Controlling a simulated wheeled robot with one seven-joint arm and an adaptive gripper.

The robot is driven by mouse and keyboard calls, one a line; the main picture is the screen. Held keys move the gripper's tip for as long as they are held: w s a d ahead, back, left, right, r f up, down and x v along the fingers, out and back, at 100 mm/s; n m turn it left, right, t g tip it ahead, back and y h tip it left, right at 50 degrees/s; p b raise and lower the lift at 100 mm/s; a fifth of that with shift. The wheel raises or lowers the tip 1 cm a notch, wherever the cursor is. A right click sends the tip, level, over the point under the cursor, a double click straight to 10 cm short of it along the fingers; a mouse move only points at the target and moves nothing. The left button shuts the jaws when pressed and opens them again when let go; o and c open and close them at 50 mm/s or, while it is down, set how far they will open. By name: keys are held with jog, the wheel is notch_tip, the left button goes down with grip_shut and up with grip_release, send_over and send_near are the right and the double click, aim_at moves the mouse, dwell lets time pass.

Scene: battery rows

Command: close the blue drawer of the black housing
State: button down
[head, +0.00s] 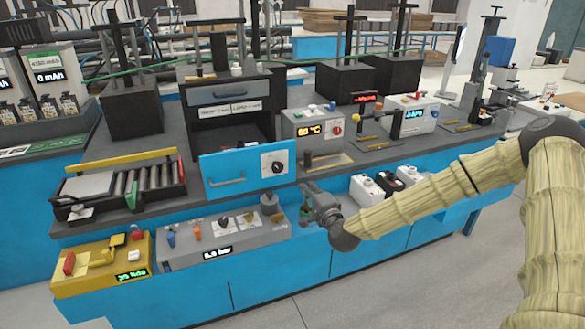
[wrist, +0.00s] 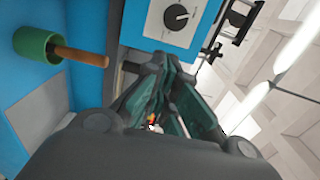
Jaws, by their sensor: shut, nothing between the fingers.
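The blue drawer (head: 222,170) stands pulled out from the front of the black housing (head: 262,88), with dark open space showing behind its front panel. The panel has a bar handle on the left and a black dial on a white plate on the right. In the wrist view, the dial end of the blue drawer (wrist: 207,14) shows at the top, beyond my fingers. My gripper (head: 308,188) is shut and empty, just right of and a little below the drawer front. It also shows in the wrist view (wrist: 160,68). Contact with the panel cannot be told.
A grey box with a 60 °C display (head: 300,130) stands right of the drawer. A roller tray (head: 120,190) lies left. A grey gauge panel (head: 190,250) sits below. A green cup (wrist: 35,45) with a brown stick is at left in the wrist view. Floor is clear in front.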

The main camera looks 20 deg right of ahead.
aim_at(290, 164)
jog(key=w+p, duration=0.1)
jog(key=w, duration=0.3)
jog(key=w+p, duration=0.1)
jog(key=w, duration=0.4)
jog(key=w+p, duration=0.2)
jog(key=w, duration=0.2)
jog(key=shift+w+a, duration=0.2)
jog(key=shift+a, duration=0.05)
jog(key=shift+w, duration=0.25)
jog(key=shift+w+d, duration=0.1)
